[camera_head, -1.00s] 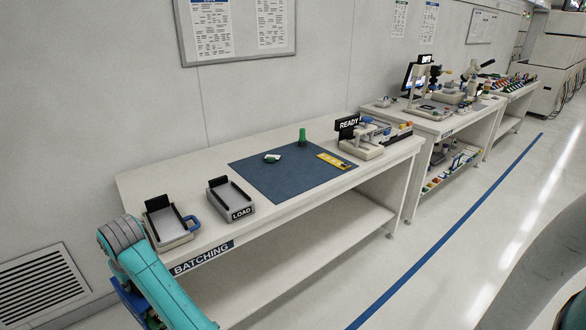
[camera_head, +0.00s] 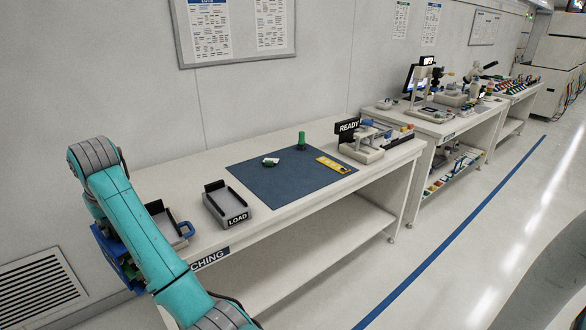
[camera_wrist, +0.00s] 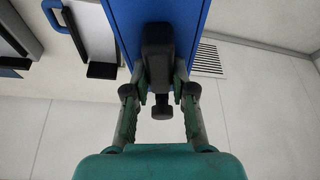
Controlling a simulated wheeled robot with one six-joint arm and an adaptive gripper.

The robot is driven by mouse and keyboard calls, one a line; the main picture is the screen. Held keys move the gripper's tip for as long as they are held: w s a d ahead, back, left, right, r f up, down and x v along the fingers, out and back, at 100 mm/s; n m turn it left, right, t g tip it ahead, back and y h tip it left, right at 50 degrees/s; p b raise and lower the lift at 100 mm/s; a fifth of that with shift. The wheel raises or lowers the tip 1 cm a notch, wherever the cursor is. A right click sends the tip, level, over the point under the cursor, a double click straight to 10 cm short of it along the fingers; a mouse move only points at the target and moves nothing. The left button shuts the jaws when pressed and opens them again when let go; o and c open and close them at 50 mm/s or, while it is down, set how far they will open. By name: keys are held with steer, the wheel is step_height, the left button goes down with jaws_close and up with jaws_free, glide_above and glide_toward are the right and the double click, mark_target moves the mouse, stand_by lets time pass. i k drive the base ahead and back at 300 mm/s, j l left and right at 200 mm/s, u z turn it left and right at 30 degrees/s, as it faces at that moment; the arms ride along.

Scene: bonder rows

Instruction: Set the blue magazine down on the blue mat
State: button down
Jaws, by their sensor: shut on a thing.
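The blue magazine (camera_wrist: 196,22) fills the top middle of the wrist view. My gripper (camera_wrist: 158,82) is shut on its dark handle-like part. In the head view part of the magazine (camera_head: 112,262) shows at the lower left, below and behind my teal arm, which hides the rest of it and the gripper. The blue mat (camera_head: 262,187) lies flat on the middle of the batching bench, well to the right of the magazine.
On the mat are a green bottle (camera_head: 302,141), a small white-and-green item (camera_head: 270,161) and a yellow strip (camera_head: 332,165). A LOAD tray (camera_head: 228,207) and another tray (camera_head: 178,233) stand to its left, a READY fixture (camera_head: 362,150) to its right. The mat's front left is bare.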

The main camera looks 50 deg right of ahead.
mark_target(269, 185)
steer(key=l+z, duration=0.1)
steer(key=l, duration=0.3)
steer(key=i+l+z, duration=0.15)
steer(key=l, duration=0.25)
steer(key=i+l+z, duration=0.1)
steer(key=l, duration=0.3)
steer(key=i+l+z, duration=0.15)
steer(key=l, duration=0.25)
